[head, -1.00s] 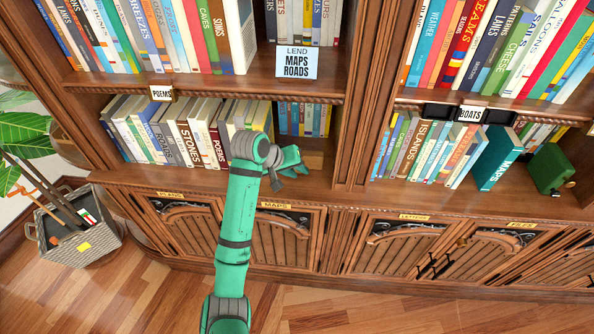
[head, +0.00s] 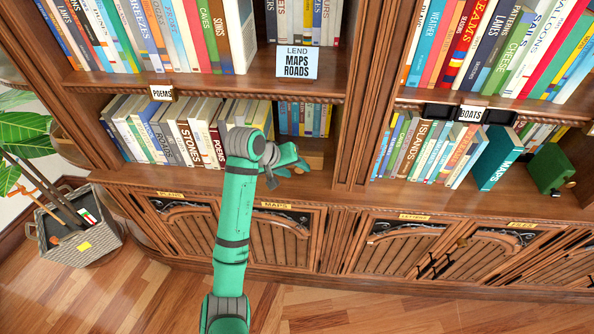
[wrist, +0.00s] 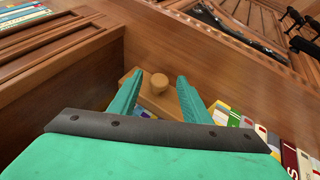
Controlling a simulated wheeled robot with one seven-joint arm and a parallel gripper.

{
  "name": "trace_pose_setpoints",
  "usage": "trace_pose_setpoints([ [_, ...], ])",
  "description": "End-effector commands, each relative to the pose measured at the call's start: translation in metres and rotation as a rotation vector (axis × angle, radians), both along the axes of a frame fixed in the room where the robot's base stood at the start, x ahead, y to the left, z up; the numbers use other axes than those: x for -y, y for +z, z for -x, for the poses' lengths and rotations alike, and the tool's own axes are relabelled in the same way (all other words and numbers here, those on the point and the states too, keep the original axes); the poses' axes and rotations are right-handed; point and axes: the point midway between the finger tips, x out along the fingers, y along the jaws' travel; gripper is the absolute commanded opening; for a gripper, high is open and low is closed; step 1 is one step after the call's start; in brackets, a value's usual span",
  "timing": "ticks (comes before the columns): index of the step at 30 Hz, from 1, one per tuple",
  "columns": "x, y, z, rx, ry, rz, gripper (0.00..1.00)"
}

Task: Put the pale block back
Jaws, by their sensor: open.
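A pale wooden block with a round knob (wrist: 158,83) lies on the shelf, seen in the wrist view beyond and between my fingers. In the head view a small part of what looks like it (head: 317,159) shows just right of my gripper (head: 297,165); the rest is hidden behind the gripper. My gripper, also in the wrist view (wrist: 160,77), is open, with one teal finger to each side of the knob. I cannot tell whether the fingers touch the block. Nothing is held.
Leaning books (head: 185,135) fill the shelf left of my gripper, and small books (head: 303,119) stand behind it. An upright divider (head: 352,130) closes the right side. A shelf with a LEND MAPS ROADS sign (head: 297,62) hangs above. A green block (head: 549,168) stands far right.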

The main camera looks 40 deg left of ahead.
Motion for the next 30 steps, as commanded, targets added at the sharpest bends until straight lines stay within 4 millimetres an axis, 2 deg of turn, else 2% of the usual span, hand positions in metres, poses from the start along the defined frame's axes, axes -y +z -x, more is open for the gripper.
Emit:
trace_pose_setpoints([
  [9,-0.006,0.053,0.035,0.004,0.0,-0.003,0.44],
  [15,-0.008,0.075,0.051,0.002,-0.001,-0.002,0.44],
  [21,-0.009,0.083,0.058,0.002,-0.001,0.0,0.44],
  [30,-0.009,0.083,0.058,0.001,-0.001,0.0,0.44],
])
